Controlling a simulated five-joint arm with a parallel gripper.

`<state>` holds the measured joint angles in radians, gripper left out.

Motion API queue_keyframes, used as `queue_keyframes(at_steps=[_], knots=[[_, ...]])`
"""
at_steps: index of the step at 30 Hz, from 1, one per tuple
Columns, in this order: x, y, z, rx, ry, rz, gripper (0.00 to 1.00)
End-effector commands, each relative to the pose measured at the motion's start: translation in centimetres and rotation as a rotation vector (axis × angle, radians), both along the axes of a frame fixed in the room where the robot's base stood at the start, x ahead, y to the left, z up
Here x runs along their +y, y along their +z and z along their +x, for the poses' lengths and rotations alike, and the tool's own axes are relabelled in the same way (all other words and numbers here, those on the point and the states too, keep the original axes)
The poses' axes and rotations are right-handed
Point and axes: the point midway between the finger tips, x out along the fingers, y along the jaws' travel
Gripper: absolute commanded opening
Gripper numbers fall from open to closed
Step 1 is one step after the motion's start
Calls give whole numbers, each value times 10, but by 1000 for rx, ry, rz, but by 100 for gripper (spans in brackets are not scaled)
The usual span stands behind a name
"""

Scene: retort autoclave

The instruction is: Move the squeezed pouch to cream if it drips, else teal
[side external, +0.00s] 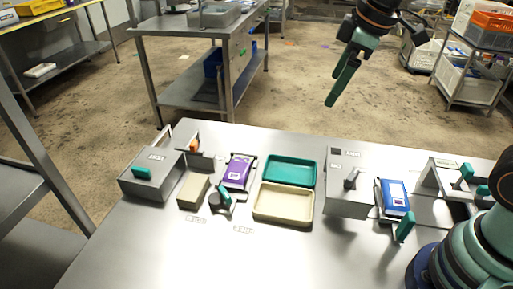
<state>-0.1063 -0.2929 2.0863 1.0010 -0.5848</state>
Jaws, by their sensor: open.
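A purple pouch (238,171) with a white label lies in a dark frame left of the trays. A blue pouch (394,195) with a white label rests on a holder at the right. I cannot tell which one is squeezed, and no drip shows on either. The teal tray (291,159) lies directly behind the cream tray (283,218); both look empty. My gripper (337,88) is open and empty, high above and behind the table, apart from both pouches.
A grey box (150,183) with a teal handle and a beige block (193,190) stand at the left. A teal-handled knob (219,202) sits before the purple pouch. A grey box with a lever (346,200) stands right of the trays. The front table (215,262) is clear.

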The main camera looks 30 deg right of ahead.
Motion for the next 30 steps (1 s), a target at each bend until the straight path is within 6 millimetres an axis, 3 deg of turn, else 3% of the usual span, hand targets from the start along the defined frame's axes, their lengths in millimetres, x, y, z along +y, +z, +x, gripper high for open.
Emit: queue_keyframes(at_steps=[8,15,24,30], knots=[[46,-20,65,102,548,-152,100],[93,-61,110,172,1035,-246,100],[140,-121,138,224,1531,-305,100],[150,-138,141,232,1645,-314,100]])
